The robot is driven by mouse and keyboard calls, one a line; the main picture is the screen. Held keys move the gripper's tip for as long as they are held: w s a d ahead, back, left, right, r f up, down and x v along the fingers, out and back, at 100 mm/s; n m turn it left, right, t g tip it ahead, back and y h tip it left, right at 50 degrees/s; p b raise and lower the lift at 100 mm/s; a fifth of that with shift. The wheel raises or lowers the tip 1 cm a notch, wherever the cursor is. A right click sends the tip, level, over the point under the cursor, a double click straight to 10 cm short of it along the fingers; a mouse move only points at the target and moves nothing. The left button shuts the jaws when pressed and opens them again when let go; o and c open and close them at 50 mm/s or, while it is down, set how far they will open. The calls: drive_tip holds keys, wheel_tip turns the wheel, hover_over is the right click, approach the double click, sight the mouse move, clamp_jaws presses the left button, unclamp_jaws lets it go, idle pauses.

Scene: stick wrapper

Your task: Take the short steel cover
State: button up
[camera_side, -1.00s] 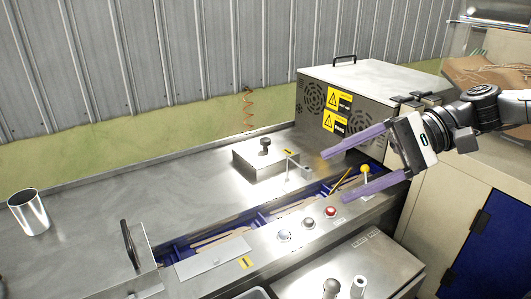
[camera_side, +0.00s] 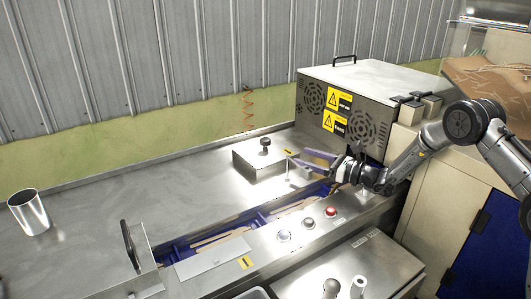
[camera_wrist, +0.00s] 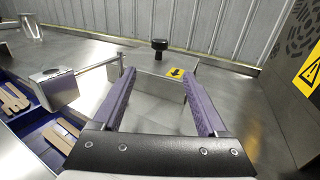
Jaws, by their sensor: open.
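A low, box-like steel cover (camera_side: 262,174) with a black knob (camera_side: 265,144) on top sits on the steel worktop, left of the vented housing. It also shows straight ahead in the wrist view (camera_wrist: 150,92), with its black knob (camera_wrist: 159,44) beyond the fingertips and a yellow arrow label on it. My gripper (camera_side: 297,157) is just right of this cover, with its purple fingers pointing left towards it. In the wrist view the gripper (camera_wrist: 148,72) is open and nothing is between its fingers. I cannot tell whether the fingertips touch the cover.
A blue channel (camera_side: 255,220) with wooden sticks runs along the front. A small metal block on a rod (camera_wrist: 58,88) stands left of my fingers. The vented housing (camera_side: 345,110) is at right. A black-handled steel cover (camera_side: 140,262) and a metal cup (camera_side: 30,213) are at left.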

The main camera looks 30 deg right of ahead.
sight(285, 156)
drive_tip(key=x, duration=0.7)
drive_tip(key=shift+w+a, duration=0.15)
drive_tip(key=shift+a, duration=0.05)
drive_tip(key=shift+r+x, duration=0.25)
drive_tip(key=shift+x, duration=1.05)
drive_tip(key=shift+r+x, duration=0.2)
drive_tip(key=shift+x, duration=1.15)
drive_tip(key=shift+c, duration=0.2)
clamp_jaws()
drive_tip(key=shift+r, duration=0.4)
